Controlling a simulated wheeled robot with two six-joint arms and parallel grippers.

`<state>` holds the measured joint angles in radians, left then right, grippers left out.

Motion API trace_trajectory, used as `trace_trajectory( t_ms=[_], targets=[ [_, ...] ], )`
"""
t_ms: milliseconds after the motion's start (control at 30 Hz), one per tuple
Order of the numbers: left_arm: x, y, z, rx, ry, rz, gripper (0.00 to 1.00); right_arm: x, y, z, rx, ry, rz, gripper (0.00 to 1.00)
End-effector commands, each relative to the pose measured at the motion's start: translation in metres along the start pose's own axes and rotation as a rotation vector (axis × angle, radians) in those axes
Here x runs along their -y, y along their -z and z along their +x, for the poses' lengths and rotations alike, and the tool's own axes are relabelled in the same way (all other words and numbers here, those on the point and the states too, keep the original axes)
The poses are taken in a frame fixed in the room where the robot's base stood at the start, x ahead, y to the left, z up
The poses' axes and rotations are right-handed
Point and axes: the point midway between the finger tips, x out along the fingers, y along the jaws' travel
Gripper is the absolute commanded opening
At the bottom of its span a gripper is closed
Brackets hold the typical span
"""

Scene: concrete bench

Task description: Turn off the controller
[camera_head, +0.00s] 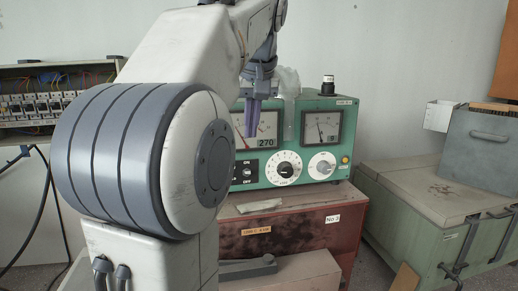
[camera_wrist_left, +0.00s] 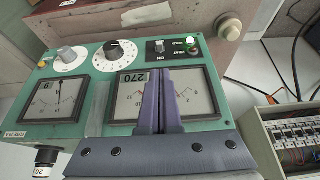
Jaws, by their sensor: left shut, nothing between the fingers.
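The green controller (camera_head: 305,100) stands on a brown box, with two dial gauges, a black knob (camera_head: 284,168), a light grey knob (camera_head: 322,166) and a switch panel marked ON and OFF (camera_head: 246,172). My arm partly covers its left side. In the left wrist view the controller (camera_wrist_left: 100,128) appears upside down, with its switch (camera_wrist_left: 160,47) and a green lamp (camera_wrist_left: 190,42) near the top. I cannot tell the switch's position. My left gripper (camera_head: 251,118) is shut and empty, in front of the left gauge; its purple fingers (camera_wrist_left: 160,85) point toward the switch side, apparently apart from it.
The brown box (camera_head: 290,232) supports the controller. A breaker panel (camera_head: 40,105) with wires is at the left. A green chest (camera_head: 430,195) with a grey box (camera_head: 480,140) on it stands at the right. A black-capped post (camera_head: 328,86) rises from the controller's top.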

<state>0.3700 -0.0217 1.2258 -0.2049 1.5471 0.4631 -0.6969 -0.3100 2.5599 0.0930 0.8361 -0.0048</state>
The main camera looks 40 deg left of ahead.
Motion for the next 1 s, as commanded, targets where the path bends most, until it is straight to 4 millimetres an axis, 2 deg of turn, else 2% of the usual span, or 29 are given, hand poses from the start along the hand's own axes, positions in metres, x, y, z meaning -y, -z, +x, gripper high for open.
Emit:
trace_trajectory(
  t_ms=[267, 367, 800, 1000],
  targets=[
    [-0.001, -0.001, 0.002, 0.000, -0.001, 0.003, 0.00, 0.000, 0.000, 0.001, 0.000, 0.000, 0.000, 0.50],
    [-0.001, -0.001, 0.008, 0.002, 0.000, 0.003, 0.00, 0.000, 0.000, 0.001, 0.000, 0.000, 0.000, 0.50],
    [0.000, -0.001, 0.081, 0.004, 0.000, 0.003, 0.00, 0.001, 0.000, -0.008, 0.000, 0.000, -0.001, 0.50],
    [-0.001, -0.001, 0.099, 0.001, -0.001, 0.004, 0.00, 0.001, 0.001, -0.011, 0.000, 0.000, -0.002, 0.50]
  ],
)
